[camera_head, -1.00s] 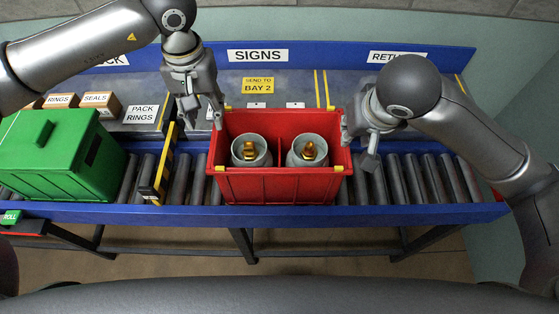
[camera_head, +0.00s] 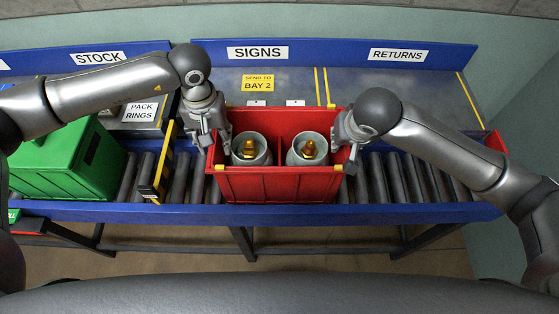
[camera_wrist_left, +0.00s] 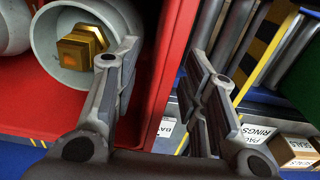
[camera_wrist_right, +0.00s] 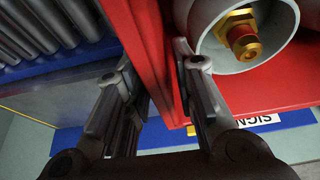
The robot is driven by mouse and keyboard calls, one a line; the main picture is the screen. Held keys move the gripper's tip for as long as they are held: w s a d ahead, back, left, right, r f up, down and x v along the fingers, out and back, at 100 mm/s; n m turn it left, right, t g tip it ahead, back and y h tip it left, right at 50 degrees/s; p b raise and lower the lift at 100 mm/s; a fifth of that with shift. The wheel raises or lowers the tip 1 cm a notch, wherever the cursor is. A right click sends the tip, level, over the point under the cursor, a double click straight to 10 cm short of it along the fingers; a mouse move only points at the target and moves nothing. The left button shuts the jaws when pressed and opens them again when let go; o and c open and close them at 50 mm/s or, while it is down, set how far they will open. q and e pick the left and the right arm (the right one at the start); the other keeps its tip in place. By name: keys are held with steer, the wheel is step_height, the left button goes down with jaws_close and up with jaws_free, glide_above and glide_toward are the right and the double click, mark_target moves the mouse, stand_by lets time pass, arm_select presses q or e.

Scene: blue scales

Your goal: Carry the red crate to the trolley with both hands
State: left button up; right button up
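The red crate (camera_head: 268,186) stands on the roller conveyor, with a divider and two pale round parts with brass fittings, the left one (camera_head: 250,149) and the right one (camera_head: 307,149). My left gripper (camera_head: 217,140) is at the crate's left wall; in the left wrist view its open fingers (camera_wrist_left: 165,80) straddle the wall (camera_wrist_left: 172,50). My right gripper (camera_head: 350,150) is at the right wall; in the right wrist view its fingers (camera_wrist_right: 155,75) are apart on either side of the wall (camera_wrist_right: 150,40). I see no trolley.
Rollers (camera_head: 425,180) to the right of the red crate are free. A blue rail (camera_head: 400,213) runs along the front, and a shelf with signs (camera_head: 257,54) stands behind.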

arm_select(q)
steer(key=c, duration=0.5)
arm_select(e)
steer(key=c, duration=0.5)
arm_select(q)
jaws_close()
arm_select(e)
jaws_close()
arm_select(q)
steer(key=shift+w+r, duration=0.15)
steer(key=shift+r, duration=0.05)
arm_select(e)
steer(key=shift+w+r, duration=0.2)
steer(key=shift+r, duration=0.05)
